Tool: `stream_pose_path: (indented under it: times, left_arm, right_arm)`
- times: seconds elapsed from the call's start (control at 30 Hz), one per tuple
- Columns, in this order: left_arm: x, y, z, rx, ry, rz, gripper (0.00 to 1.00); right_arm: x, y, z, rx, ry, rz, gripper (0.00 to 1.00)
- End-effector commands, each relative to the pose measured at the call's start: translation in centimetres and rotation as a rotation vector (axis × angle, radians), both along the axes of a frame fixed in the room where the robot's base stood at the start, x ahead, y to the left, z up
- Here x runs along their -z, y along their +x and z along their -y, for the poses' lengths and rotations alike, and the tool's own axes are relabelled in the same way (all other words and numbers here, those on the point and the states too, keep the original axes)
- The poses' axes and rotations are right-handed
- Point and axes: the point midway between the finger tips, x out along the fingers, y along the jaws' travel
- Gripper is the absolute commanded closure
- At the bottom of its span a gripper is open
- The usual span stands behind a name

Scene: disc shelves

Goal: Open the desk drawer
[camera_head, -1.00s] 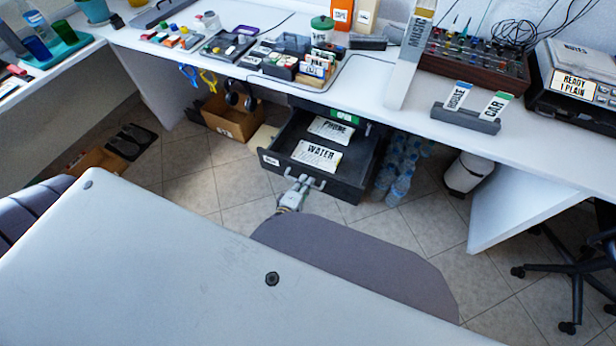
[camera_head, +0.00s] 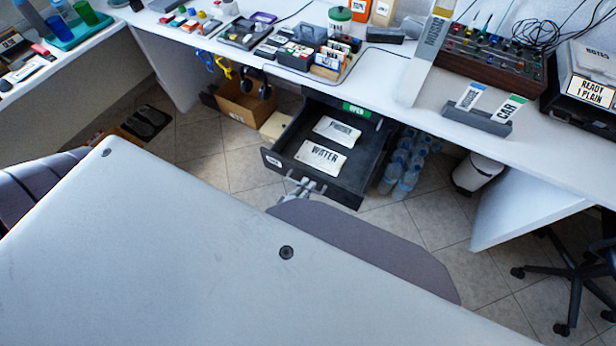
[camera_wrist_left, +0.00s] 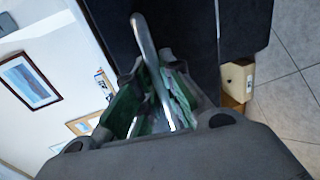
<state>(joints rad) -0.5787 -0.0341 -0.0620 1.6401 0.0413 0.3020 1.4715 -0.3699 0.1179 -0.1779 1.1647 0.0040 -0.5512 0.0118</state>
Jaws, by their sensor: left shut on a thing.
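The desk drawer (camera_head: 286,158) is dark and pulled well out from under the white desk. Two white cards lie in it, PHONE (camera_head: 337,130) and WATER (camera_head: 321,158). A metal bar handle (camera_head: 311,187) is on its front. My left gripper (camera_head: 298,189) is at the handle, partly hidden below by a large pale surface in front of the camera. In the left wrist view its fingers (camera_wrist_left: 155,102), with green pads, are shut around the handle bar (camera_wrist_left: 143,40). The drawer's dark front shows just beyond. My right gripper is not in view.
A cardboard box (camera_head: 242,103) stands on the floor left of the drawer, with headphones hanging above it. Water bottles (camera_head: 404,168) stand close to the drawer's right side. A white bin (camera_head: 477,173) is farther right. Tiled floor around the drawer is mostly clear.

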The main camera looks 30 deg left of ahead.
Motion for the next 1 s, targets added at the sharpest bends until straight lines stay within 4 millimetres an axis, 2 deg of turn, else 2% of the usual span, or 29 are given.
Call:
stream_pose_path:
  times: [0.4,0.43,0.6,1.0]
  left_arm:
    - [0.14,-0.19,-0.08,0.000,0.001,-0.003,1.00]
    - [0.14,-0.19,-0.08,0.000,0.001,-0.003,0.88]
    - [0.10,-0.16,-0.06,0.000,0.001,-0.002,0.68]
    - [0.01,-0.26,-0.02,0.000,0.000,-0.001,0.68]
  right_arm:
    - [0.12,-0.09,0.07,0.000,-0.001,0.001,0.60]
    - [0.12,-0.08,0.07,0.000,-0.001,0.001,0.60]
    - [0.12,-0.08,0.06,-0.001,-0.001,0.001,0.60]
    - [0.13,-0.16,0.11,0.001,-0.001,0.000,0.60]
